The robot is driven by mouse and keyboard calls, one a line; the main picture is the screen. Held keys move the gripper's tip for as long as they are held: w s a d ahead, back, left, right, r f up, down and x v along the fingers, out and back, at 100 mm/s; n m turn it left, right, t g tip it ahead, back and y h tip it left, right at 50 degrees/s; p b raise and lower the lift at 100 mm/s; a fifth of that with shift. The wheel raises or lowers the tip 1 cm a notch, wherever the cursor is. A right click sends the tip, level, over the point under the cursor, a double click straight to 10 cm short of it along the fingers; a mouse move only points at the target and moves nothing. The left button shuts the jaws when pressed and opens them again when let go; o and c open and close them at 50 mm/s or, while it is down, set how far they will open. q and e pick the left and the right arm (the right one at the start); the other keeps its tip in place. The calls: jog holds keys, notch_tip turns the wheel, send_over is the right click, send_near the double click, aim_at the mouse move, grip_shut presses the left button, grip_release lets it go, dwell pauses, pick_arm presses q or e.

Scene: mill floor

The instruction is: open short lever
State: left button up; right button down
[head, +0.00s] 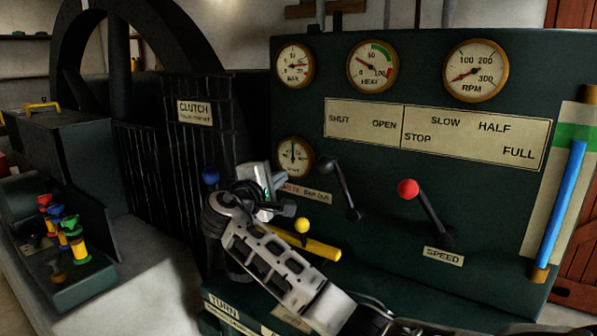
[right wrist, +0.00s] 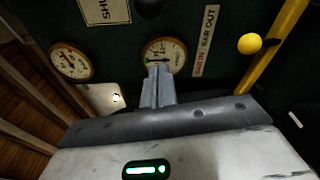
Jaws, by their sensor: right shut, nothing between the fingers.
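A lever with a black knob (head: 328,165) stands on the dark green panel, tilted up and left, below the plate marked SHUT and OPEN (head: 363,124). A lever with a red knob (head: 408,189) tilts up and left above the SPEED label (head: 443,256). The frames do not name either lever short. My right gripper (head: 279,180) is left of the black-knobbed lever, apart from it, below a small gauge (head: 295,153). In the right wrist view its fingers (right wrist: 157,86) are together and empty, overlapping a gauge (right wrist: 163,55). My left gripper is out of view.
A yellow bar (head: 315,248) with a yellow knob (head: 302,225) sits close below my right gripper. A blue knob (head: 209,176) is to its left, near the black fence (head: 175,155). Coloured valves (head: 70,228) stand far left. Space before the panel's right side is free.

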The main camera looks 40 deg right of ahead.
pick_arm(q)
jog(key=p, duration=0.1)
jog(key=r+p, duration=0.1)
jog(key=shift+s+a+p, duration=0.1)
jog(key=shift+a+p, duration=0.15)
jog(key=shift+p, duration=0.15)
pick_arm(e)
jog(key=d, duration=0.9)
jog(key=shift+r, duration=0.25)
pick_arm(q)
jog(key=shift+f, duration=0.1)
